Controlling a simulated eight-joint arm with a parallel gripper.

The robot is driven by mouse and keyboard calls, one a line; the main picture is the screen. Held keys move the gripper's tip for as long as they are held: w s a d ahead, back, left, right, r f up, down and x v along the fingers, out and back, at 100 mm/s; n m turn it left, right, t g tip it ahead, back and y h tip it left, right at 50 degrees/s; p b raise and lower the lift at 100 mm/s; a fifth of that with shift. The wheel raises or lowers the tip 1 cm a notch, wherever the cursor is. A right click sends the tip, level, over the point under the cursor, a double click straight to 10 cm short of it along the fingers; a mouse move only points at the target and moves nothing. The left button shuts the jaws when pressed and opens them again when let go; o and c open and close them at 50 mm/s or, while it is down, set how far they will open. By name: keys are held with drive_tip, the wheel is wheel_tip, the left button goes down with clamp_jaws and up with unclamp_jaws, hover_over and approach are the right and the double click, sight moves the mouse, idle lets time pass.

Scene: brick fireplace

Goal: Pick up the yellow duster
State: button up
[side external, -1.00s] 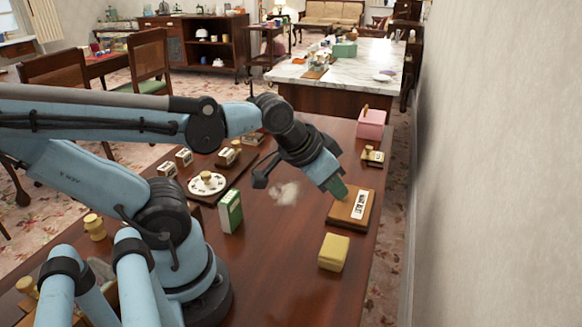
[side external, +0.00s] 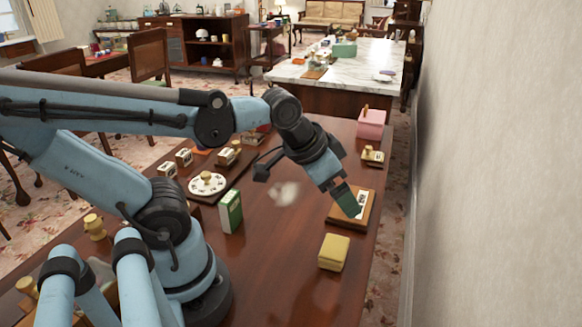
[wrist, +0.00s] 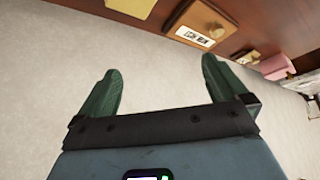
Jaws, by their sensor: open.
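The yellow duster (side external: 334,252) looks like a small yellow block with a paler lower part. It lies near the right edge of the brown table in the side external view. A pale yellow piece, likely the same duster (wrist: 131,6), shows at the top left edge of the wrist view. My gripper (side external: 345,200) is in front of the labelled wooden plaque, beyond the duster and apart from it. In the wrist view my gripper (wrist: 158,85) has its two green fingers spread, with nothing between them.
The wooden plaque (side external: 368,205) lies just beyond the duster. A green-and-white box (side external: 231,212) stands to the left. A pink box (side external: 371,124) is at the far right. The tabletop (side external: 275,255) left of the duster is clear. A wall (side external: 500,150) rises at the right.

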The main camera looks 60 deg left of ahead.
sight(334, 246)
drive_tip(key=shift+s+d+f+m+g, duration=0.1)
drive_tip(key=shift+d+f+m+g, duration=0.25)
drive_tip(key=shift+f+m+g, duration=1.4)
drive_tip(key=shift+w+d+f+m+g, duration=0.1)
drive_tip(key=shift+d+f+m+g, duration=0.55)
drive_tip(key=shift+f, duration=2.1)
drive_tip(key=shift+s+d+f+m+g, duration=0.1)
drive_tip(key=shift+f+m+g, duration=0.7)
drive_tip(key=shift+f+m, duration=1.15)
drive_tip(key=shift+f+n, duration=0.25)
drive_tip(key=shift+n, duration=0.1)
drive_tip(key=c, duration=0.9)
drive_tip(key=shift+c, duration=0.2)
drive_tip(key=shift+r, duration=0.15)
